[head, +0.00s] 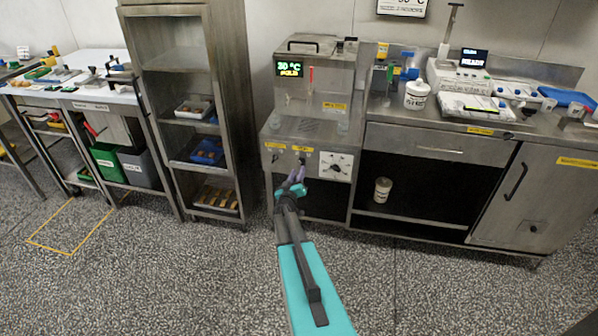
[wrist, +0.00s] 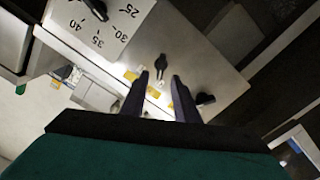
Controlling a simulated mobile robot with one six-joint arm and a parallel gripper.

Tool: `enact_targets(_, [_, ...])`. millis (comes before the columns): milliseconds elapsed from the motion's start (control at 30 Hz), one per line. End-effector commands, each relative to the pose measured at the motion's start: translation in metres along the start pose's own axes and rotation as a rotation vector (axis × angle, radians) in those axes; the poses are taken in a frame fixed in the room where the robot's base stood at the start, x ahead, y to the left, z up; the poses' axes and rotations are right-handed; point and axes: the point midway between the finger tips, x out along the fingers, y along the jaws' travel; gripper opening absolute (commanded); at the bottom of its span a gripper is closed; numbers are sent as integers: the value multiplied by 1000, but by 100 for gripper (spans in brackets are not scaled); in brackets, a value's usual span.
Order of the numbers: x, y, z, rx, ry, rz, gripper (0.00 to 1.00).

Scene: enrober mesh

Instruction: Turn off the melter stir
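The melter (head: 313,105) is a steel machine with a lit display reading 30 °C and a front panel. The panel has two small black knobs under yellow labels and a white temperature dial (head: 328,166), which also shows in the wrist view (wrist: 112,28). The left knob (head: 275,158) also shows in the wrist view (wrist: 205,99). The knob nearer the dial (wrist: 161,66) lies just beyond and between my fingertips in the wrist view. My gripper (head: 297,174) is open and empty in front of the panel (wrist: 161,80). I cannot read which label says stir.
A steel shelf rack (head: 190,100) with trays stands left of the melter. A steel counter (head: 420,135) with a white tub (head: 416,95) and a scale stands to the right. An open bay below holds another tub (head: 382,190). The speckled floor in front is clear.

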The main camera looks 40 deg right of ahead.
Motion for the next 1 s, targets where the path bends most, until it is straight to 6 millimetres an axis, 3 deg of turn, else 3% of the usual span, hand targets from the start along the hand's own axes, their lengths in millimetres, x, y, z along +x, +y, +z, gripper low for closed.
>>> enact_targets(600, [-67,2,1,0,0,2,28])
enact_targets(1000, [-84,2,1,0,0,3,28])
